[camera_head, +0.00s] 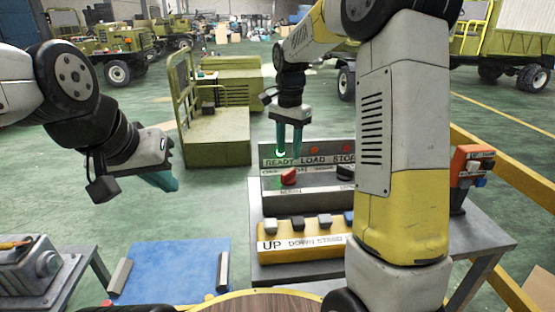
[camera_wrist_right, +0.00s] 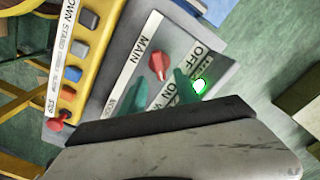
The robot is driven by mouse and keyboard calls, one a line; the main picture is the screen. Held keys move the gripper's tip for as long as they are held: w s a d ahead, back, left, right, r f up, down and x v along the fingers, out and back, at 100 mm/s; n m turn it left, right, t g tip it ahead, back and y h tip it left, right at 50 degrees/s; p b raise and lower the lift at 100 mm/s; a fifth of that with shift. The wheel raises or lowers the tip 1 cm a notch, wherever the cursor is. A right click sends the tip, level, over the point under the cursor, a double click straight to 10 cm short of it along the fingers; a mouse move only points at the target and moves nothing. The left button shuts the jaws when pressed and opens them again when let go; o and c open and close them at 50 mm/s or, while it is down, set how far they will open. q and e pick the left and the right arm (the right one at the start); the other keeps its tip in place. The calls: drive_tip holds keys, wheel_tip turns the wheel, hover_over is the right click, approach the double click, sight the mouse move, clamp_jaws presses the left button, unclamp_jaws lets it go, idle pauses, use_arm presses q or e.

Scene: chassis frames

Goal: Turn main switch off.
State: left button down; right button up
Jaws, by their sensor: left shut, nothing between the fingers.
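The main switch is a red knob (camera_head: 289,177) on the grey panel (camera_head: 322,190). In the right wrist view the red knob (camera_wrist_right: 157,65) sits beside the MAIN label, with OFF and ON printed at its other side. Its exact setting is hard to tell. My right gripper (camera_head: 290,148) points down above the knob, open, its teal fingers apart. In the right wrist view the fingers of the right gripper (camera_wrist_right: 156,92) show near the knob, with nothing between them; contact cannot be told. My left gripper (camera_head: 170,181) is shut and empty, away to the left.
A green lamp (camera_head: 281,153) is lit over READY; red lamps (camera_head: 315,150) sit beside it. A black knob (camera_head: 345,173) is right of the red one. A yellow button box (camera_head: 300,240) stands in front. A blue mat (camera_head: 175,268) lies left. An orange device (camera_head: 470,165) stands right.

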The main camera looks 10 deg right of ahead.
sight(288, 171)
wheel_tip(288, 171, down, 7)
drive_tip(key=shift+r, duration=0.2)
clamp_jaws()
